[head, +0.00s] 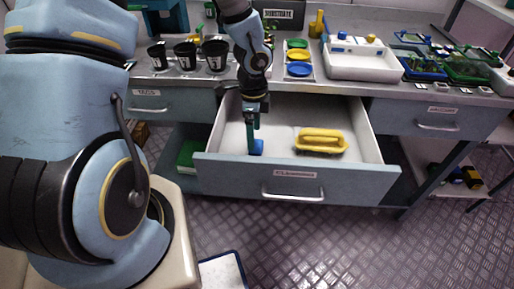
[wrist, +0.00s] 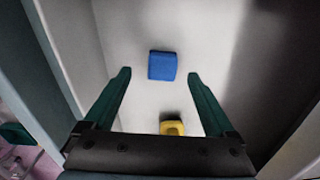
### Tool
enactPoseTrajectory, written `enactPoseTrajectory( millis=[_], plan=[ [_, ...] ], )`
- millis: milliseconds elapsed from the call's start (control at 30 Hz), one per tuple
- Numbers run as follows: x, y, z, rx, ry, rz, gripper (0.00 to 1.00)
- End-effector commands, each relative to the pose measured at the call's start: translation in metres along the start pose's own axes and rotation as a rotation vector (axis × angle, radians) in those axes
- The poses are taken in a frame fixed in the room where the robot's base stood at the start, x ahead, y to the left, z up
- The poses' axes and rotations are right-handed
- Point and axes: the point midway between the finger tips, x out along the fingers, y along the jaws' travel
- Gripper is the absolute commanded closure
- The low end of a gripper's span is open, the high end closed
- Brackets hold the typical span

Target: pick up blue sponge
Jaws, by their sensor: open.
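The blue sponge (wrist: 162,66) lies flat on the white floor of the open drawer. In the head view the sponge (head: 257,147) shows at the drawer's left part, partly hidden behind my gripper (head: 251,150). In the wrist view my gripper (wrist: 158,74) is open, with its two green fingers spread and nothing between them. The sponge appears just beyond the gap between the fingertips, nearly centred. The gripper is above the sponge; how high, I cannot tell.
Black cups (head: 185,55), coloured dishes (head: 299,69) and a white tray (head: 365,62) stand on the counter above.

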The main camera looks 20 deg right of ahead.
Motion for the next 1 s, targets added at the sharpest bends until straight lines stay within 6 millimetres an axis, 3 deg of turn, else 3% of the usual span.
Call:
enactPoseTrajectory(
  millis=[367, 667, 1000],
  plan=[
    [0.047, -0.004, -0.001, 0.001, -0.001, 0.002, 0.1],
    [0.051, -0.004, 0.0, -0.002, -0.001, 0.0, 0.1],
    [0.051, -0.004, 0.0, -0.001, -0.001, 0.0, 0.48]
  ],
)
